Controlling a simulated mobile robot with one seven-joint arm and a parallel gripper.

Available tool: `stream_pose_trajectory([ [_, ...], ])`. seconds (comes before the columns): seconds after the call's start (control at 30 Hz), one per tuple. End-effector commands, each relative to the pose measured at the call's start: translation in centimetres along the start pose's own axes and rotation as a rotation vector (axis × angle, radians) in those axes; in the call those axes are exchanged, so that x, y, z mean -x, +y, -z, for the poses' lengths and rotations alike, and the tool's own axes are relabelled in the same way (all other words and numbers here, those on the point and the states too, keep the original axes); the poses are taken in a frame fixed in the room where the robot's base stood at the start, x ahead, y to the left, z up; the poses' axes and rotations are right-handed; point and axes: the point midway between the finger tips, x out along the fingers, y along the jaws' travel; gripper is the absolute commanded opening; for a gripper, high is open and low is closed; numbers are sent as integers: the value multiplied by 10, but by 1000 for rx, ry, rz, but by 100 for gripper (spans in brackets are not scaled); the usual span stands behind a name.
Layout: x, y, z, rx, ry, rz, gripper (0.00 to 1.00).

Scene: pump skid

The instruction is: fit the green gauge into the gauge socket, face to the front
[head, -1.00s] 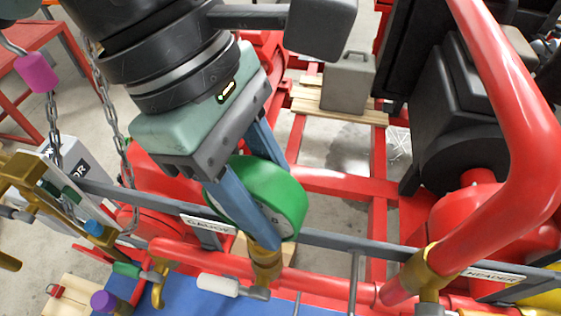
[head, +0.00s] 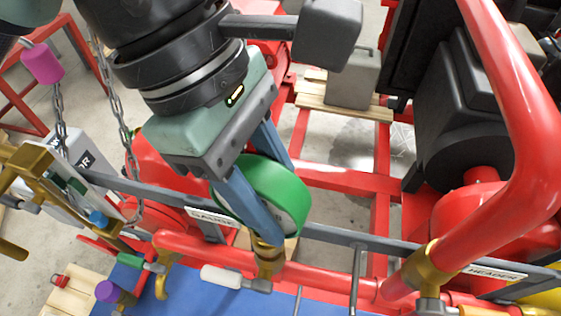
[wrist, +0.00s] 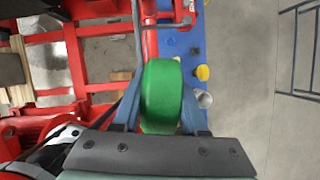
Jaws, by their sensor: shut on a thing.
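My gripper (head: 270,205) is shut on the green gauge (head: 277,192), with one blue-grey finger on each side of its round body. In the wrist view, the gauge (wrist: 161,95) sits between the fingers with its green rim towards the camera. Its face is mostly hidden behind the near finger in the head view. The brass gauge socket (head: 267,262) is on the red pipe directly below the gauge, near the GAUGE label (head: 211,217). The lower end of the gauge is at the socket's top; I cannot tell whether it is inside.
A grey rail (head: 335,235) runs just behind the socket. A white-handled valve (head: 222,276) is beside the socket on the left. A thick red pipe (head: 520,150) rises at right. Chains with a magenta block (head: 42,62) hang at left.

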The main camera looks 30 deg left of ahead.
Motion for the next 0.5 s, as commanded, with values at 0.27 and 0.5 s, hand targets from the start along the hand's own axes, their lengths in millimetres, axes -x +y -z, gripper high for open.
stream_pose_trajectory([
  [0.27,-6,0,3,0,0,-1,0],
  [0.5,-11,0,4,0,-1,-1,0],
])
